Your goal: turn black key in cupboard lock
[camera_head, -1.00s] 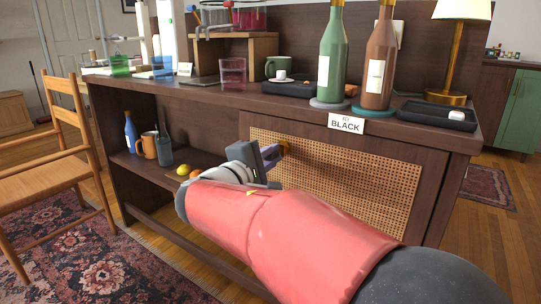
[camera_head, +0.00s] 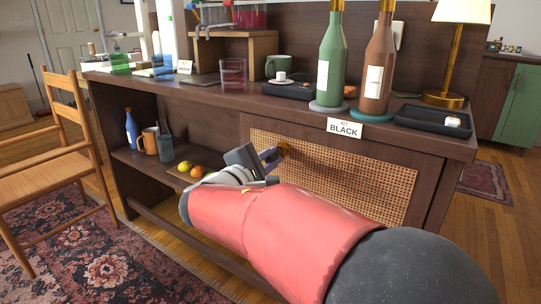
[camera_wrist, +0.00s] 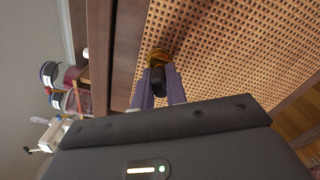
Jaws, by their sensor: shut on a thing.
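The cupboard door (camera_head: 335,176) is closed, with a woven cane panel in a dark wood frame. Its brass lock (camera_head: 284,148) sits at the upper left of the panel and also shows in the wrist view (camera_wrist: 158,56). The black key (camera_wrist: 158,77) is at the lock, between my purple fingers. My gripper (camera_head: 271,157) is at the lock, with its fingers shut on the key; the fingers also show in the wrist view (camera_wrist: 158,88). The key's tip and the slot are hidden. A card reading "BLACK" (camera_head: 345,129) is on the top's front edge.
A green bottle (camera_head: 331,65), a brown bottle (camera_head: 377,68) and a black tray (camera_head: 415,124) stand on the cupboard top. Left of the door is an open shelf with a lemon (camera_head: 185,166), an orange (camera_head: 198,172) and a mug (camera_head: 150,141). A wooden chair (camera_head: 60,165) stands at left.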

